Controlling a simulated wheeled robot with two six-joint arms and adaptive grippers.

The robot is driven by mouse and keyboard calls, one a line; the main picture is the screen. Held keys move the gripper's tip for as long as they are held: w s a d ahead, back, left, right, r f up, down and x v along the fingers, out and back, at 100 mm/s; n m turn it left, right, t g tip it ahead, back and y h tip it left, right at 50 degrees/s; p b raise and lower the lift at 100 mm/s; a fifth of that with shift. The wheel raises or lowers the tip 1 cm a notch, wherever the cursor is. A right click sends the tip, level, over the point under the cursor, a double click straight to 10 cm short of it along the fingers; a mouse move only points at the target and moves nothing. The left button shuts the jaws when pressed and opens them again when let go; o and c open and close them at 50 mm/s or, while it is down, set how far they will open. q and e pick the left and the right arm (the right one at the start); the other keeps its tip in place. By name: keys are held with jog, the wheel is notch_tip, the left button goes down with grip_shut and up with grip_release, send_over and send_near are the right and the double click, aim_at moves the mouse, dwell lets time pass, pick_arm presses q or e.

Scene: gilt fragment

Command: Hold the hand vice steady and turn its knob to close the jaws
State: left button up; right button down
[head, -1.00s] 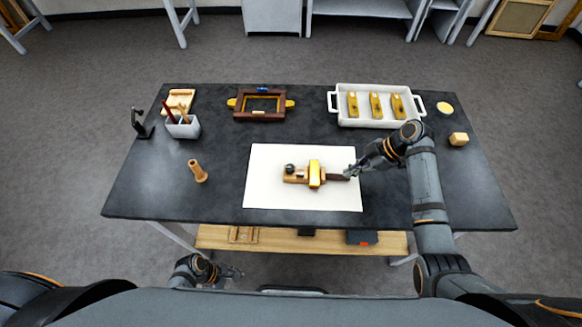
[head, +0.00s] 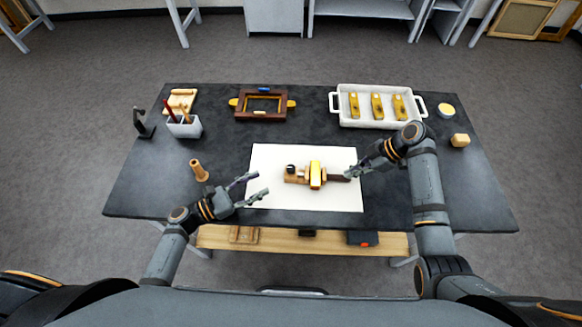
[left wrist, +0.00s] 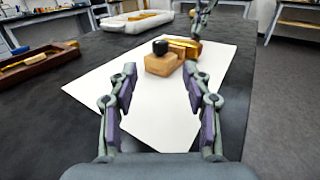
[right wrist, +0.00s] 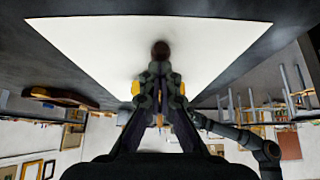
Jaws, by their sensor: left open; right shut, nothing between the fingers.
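The hand vice (head: 303,178) lies on a white sheet (head: 270,200). It has a wooden body with a black knob (head: 291,169) at its left end, a brass block (head: 315,175) across it and a dark bar (head: 338,178) sticking out right. The black knob shows upright in the left wrist view (left wrist: 160,47). My left gripper (head: 260,185) is open and empty over the sheet's left edge, apart from the vice. My right gripper (head: 349,173) is shut with nothing between its fingers, at the bar's right end; I cannot tell whether it touches.
A wooden peg (head: 199,170) stands left of the sheet, near my left gripper. Behind are a pen cup (head: 184,128), a dark wooden frame (head: 241,104) and a white tray (head: 338,104) holding yellow blocks.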

aim_at(291, 168)
pick_arm(q)
jog(key=x, duration=1.2)
jog(key=shift+d, duration=0.1)
jog(key=shift+s, duration=0.1)
grip_shut()
jog(key=shift+m+g+h, duration=0.4)
jog(key=shift+g, duration=0.1)
jog(key=m+g+h, duration=0.1)
jog(key=g, duration=0.1)
jog(key=m+g, duration=0.2)
jog(key=g, duration=0.1)
jog(key=shift+m+h, duration=0.3)
jog(key=shift+h, duration=0.1)
jog(key=shift+f+m+g, duration=0.15)
jog(key=shift+m+g, duration=1.15)
jog(key=shift+g, duration=1.4)
